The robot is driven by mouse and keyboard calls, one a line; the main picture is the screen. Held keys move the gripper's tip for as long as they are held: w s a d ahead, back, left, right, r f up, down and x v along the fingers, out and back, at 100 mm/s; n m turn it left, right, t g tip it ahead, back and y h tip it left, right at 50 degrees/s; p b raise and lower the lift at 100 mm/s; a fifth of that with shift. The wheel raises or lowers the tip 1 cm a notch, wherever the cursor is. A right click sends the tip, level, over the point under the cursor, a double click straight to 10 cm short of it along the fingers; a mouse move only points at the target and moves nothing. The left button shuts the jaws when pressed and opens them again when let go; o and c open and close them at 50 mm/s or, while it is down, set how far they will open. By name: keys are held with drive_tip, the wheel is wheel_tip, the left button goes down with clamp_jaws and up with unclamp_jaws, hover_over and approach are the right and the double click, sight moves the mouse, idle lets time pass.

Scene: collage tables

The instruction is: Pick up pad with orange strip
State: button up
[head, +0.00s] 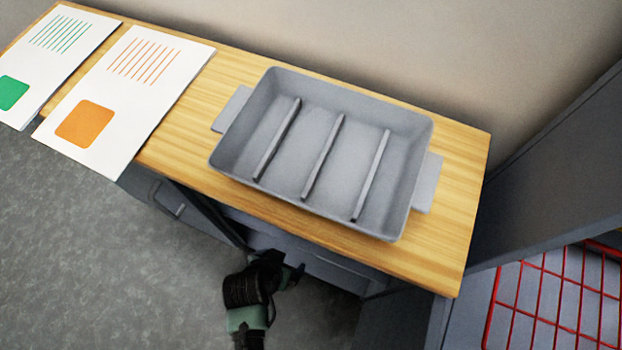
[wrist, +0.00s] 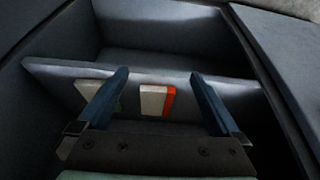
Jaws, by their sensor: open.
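The pad with the orange strip (wrist: 154,101) is a small whitish block with an orange right edge. In the wrist view it lies in a grey cabinet compartment, between and beyond my fingertips. My gripper (wrist: 160,78) is open, with its two dark fingers apart and nothing held between them. A second whitish pad (wrist: 93,90) with a bit of green is partly hidden behind the left finger. In the head view my gripper (head: 283,268) is in front of the cabinet below the table, and the pads are hidden there.
A wooden tabletop (head: 455,232) bears a grey divided tray (head: 420,150) and white sheets with an orange square (head: 150,110) and a green square (head: 45,75). A grey shelf edge (wrist: 150,72) crosses the compartment. A red wire rack (head: 560,295) stands at right.

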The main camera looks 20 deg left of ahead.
drive_tip(key=w+b, duration=0.1)
drive_tip(key=w, duration=0.6)
drive_tip(key=shift+w, duration=0.3)
drive_tip(key=w+b, duration=0.1)
drive_tip(key=w, duration=0.2)
drive_tip(key=shift+w, duration=0.4)
drive_tip(key=shift+b+x, duration=0.75)
drive_tip(key=shift+x, duration=0.7)
drive_tip(key=c, duration=1.2)
